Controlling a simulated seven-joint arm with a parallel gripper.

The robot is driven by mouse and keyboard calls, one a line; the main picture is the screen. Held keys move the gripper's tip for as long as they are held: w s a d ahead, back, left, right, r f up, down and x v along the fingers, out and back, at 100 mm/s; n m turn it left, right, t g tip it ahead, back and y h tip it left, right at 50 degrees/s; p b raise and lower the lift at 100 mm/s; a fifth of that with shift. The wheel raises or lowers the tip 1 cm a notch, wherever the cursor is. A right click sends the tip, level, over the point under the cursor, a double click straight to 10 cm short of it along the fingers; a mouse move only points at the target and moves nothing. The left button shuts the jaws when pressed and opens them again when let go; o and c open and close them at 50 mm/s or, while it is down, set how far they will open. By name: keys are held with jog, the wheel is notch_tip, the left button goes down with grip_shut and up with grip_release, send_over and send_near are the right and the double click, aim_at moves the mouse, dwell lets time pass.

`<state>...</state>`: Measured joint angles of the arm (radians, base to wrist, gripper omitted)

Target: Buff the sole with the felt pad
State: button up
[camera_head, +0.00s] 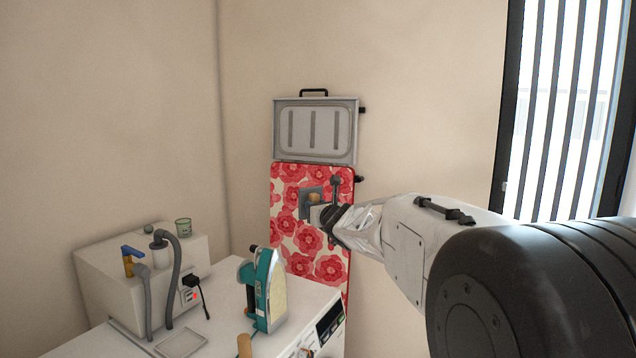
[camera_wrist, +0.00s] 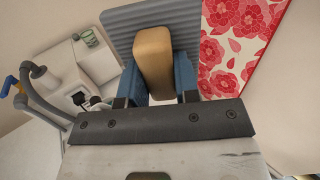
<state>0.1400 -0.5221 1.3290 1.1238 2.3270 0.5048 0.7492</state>
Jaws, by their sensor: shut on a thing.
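The iron (camera_head: 250,285) stands upright on the white appliance top, teal with its pale yellowish sole (camera_head: 277,296) facing right in the head view. My gripper (camera_head: 320,206) is up and to the right of the iron, well apart from it, in front of the flowered board. It is shut on the wooden handle of the felt pad (camera_head: 305,206). In the wrist view the tan handle sits between my blue fingers, with the grey ribbed pad (camera_wrist: 122,20) beyond it.
A flowered board (camera_head: 330,268) leans on the wall below a grey panel (camera_head: 316,135). A white box (camera_head: 95,280) with hoses, a green cup (camera_head: 183,227) and a shallow tray (camera_head: 181,343) are left of the iron. A wooden knob (camera_head: 244,346) stands in front of it.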

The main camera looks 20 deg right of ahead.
jog(key=s+a+f+n+g+y, duration=0.1)
jog(key=s+f+n+y, duration=0.15)
jog(key=f, duration=0.65)
jog(key=s+a+f+n+g+y, duration=0.1)
jog(key=f+y, duration=0.2)
jog(key=f, duration=0.7)
jog(key=n+g+y, duration=0.3)
send_near(278, 305)
jog(key=shift+v, duration=1.15)
jog(key=shift+w+f, duration=0.15)
jog(key=shift+f, duration=0.05)
jog(key=shift+x, duration=3.15)
jog(key=shift+x, duration=0.9)
jog(key=shift+r, duration=1.65)
